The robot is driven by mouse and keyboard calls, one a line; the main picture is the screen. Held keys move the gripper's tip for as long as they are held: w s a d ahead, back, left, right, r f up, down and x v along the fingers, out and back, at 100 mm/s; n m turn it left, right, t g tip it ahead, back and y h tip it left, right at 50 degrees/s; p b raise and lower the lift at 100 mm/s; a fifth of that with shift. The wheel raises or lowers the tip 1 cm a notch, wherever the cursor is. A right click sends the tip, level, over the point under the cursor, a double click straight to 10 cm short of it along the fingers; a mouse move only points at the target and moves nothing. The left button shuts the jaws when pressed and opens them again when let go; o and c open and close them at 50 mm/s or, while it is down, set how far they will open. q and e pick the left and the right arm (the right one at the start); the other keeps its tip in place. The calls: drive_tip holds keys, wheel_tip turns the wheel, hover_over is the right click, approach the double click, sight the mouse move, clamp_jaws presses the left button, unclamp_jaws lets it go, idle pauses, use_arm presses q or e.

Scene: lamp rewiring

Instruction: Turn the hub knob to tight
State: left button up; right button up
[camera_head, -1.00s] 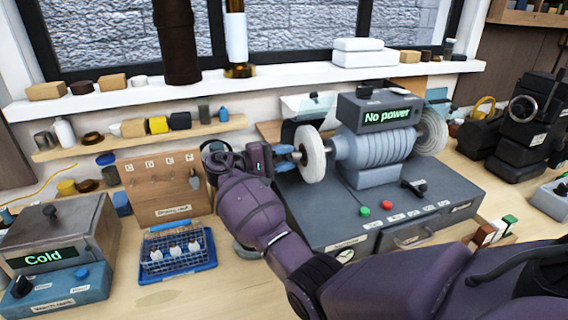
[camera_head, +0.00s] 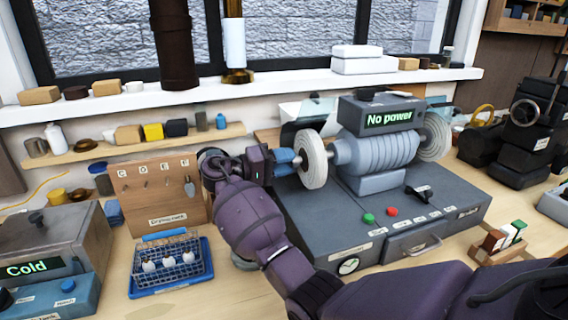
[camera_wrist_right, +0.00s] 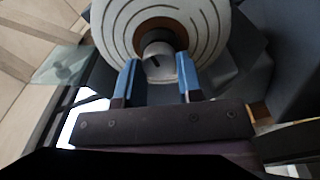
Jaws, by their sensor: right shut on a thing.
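The hub knob (camera_wrist_right: 158,66) is a small grey round knob with a dark mark on its face. It sits at the centre of the left white wheel (camera_head: 313,158) of the grey bench machine (camera_head: 378,150). My right gripper (camera_head: 288,161) reaches the hub from the left. In the right wrist view, its two blue fingers (camera_wrist_right: 158,62) are on either side of the knob, shut on it. In the head view the fingers hide the knob. Any tight marking is not readable. My left gripper is not in view.
The machine's display (camera_head: 388,117) reads "No power". A blue tray (camera_head: 170,276) with a wire basket stands below my right arm's left side. A wooden hook board (camera_head: 150,190) stands behind it. A grey box reading "Cold" (camera_head: 45,245) is at far left.

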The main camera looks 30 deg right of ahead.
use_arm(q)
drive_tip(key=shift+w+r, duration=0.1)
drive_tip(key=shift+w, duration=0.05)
use_arm(e)
drive_tip(key=o, duration=0.9)
use_arm(q)
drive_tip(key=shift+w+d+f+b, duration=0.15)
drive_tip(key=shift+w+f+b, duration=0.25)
drive_tip(key=shift+b, duration=0.3)
use_arm(e)
drive_tip(key=v, duration=1)
drive_tip(key=shift+a, duration=0.4)
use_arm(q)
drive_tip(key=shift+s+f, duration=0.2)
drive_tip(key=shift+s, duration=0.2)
